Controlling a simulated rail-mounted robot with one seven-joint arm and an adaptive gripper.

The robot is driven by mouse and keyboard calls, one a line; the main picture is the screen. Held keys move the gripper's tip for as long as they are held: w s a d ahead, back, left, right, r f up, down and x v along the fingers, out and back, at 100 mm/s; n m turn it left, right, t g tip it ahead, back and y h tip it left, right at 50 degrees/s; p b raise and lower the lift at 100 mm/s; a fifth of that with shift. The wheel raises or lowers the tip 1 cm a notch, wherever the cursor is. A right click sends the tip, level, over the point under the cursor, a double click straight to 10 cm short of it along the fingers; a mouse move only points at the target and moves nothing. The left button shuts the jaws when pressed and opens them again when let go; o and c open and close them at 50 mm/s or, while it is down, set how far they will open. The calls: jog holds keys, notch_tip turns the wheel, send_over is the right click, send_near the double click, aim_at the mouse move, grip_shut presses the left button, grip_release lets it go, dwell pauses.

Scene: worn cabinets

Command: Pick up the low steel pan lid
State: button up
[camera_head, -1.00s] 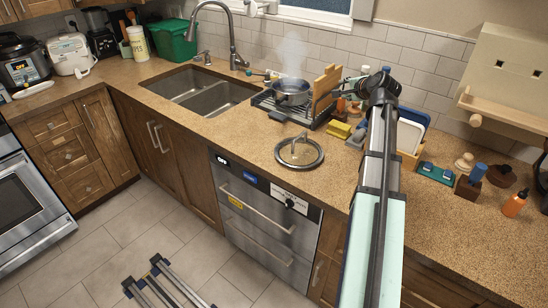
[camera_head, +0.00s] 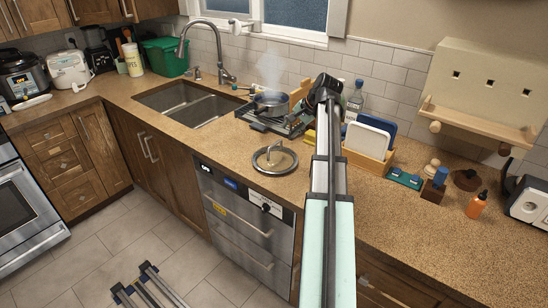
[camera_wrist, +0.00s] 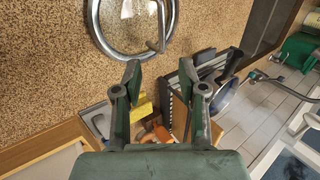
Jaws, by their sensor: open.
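The low steel pan lid (camera_head: 268,167) lies flat on the speckled counter, in front of the dish rack and right of the sink. It is round, with a shiny steel rim, a clear-looking centre and a raised handle. In the wrist view the lid (camera_wrist: 120,28) is at the top, cut off by the picture edge, with its handle right of its middle. My gripper (camera_wrist: 160,74) is open and empty, its two fingers apart just below the lid in the picture.
A steaming pan (camera_head: 270,103) sits on the black rack (camera_head: 262,121) behind the lid. A wooden holder (camera_head: 368,162) with white and blue boards stands to the right of my arm. The sink (camera_head: 190,101) is left. Bare counter surrounds the lid's left and front.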

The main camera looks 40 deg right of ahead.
aim_at(277, 142)
jog(key=p+x, duration=0.1)
jog(key=x, duration=0.5)
jog(key=shift+w+f, duration=0.15)
jog(key=shift+f, duration=0.05)
jog(key=shift+p+x, duration=1.4)
jog(key=shift+x, duration=1.25)
jog(key=shift+w+a+r, duration=0.1)
jog(key=shift+a, duration=0.05)
grip_shut()
